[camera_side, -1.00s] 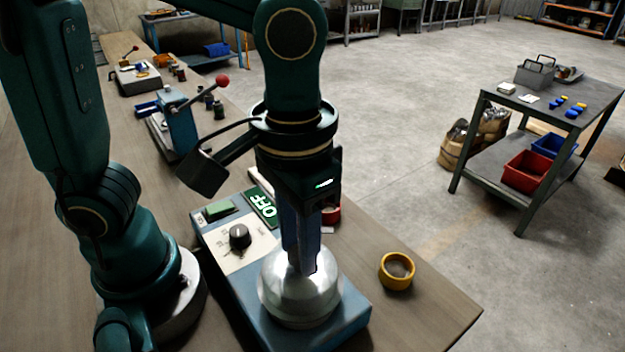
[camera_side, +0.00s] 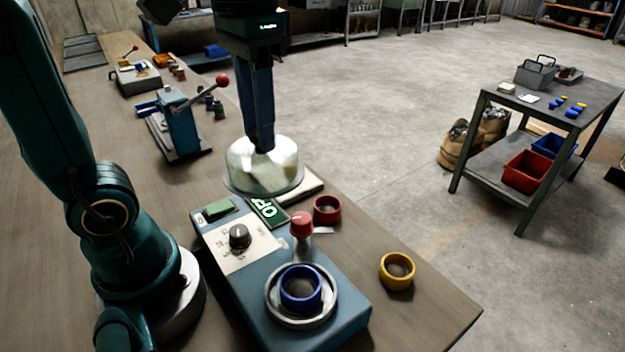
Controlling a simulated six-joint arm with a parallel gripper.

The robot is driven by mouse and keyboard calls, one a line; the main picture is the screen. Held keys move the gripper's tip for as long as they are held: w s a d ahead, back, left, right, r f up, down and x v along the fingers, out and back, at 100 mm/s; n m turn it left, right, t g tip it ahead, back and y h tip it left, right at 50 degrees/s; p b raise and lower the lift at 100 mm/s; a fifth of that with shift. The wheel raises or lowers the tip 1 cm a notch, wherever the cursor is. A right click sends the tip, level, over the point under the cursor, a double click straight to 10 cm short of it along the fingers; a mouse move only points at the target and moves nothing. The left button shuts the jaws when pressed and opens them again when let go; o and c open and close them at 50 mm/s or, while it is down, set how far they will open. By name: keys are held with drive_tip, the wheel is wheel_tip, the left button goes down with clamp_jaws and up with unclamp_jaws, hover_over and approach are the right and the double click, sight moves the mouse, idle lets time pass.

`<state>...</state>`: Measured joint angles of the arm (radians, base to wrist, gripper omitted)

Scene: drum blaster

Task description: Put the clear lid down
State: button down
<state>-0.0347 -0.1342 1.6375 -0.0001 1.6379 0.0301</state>
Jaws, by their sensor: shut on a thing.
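The clear lid (camera_side: 238,172) is a see-through dome in the side view. My gripper (camera_side: 263,148) is shut on its top and holds it, behind the blue-grey machine (camera_side: 225,275). The lid appears raised over the area of a pale flat pad (camera_side: 309,184), which it partly hides; I cannot tell how large the gap below it is. On the machine, a blue ring (camera_side: 301,302) sits uncovered in a round metal seat (camera_side: 327,313).
The machine also carries a red-topped post (camera_side: 301,224), a black knob (camera_side: 239,236) and a green-white OFF sign (camera_side: 268,211). A red ring (camera_side: 327,208) and a yellow ring (camera_side: 397,270) lie on the bench (camera_side: 430,310). A blue lever press (camera_side: 182,130) stands left of the lid.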

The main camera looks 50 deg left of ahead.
drive_tip(key=shift+w+a+n, duration=0.2)
drive_tip(key=shift+w+n, duration=0.3)
drive_tip(key=w+a+f+n, duration=0.1)
drive_tip(key=w+a+n, duration=0.1)
drive_tip(key=n, duration=0.1)
drive_tip(key=shift+a+f, duration=0.1)
drive_tip(key=shift+f, duration=0.25)
drive_tip(key=s+a+f+n, duration=0.2)
drive_tip(key=a+f+n, duration=0.2)
drive_tip(key=a+n, duration=0.4)
drive_tip(key=s+a+f+n, duration=0.35)
drive_tip(key=a+n, duration=0.25)
drive_tip(key=a, duration=0.3)
drive_tip(key=shift+w+a+f, duration=0.1)
drive_tip(key=shift+w+f, duration=0.05)
drive_tip(key=shift+f, duration=2)
drive_tip(key=shift+w+f, duration=0.1)
drive_tip(key=shift+f, duration=2.05)
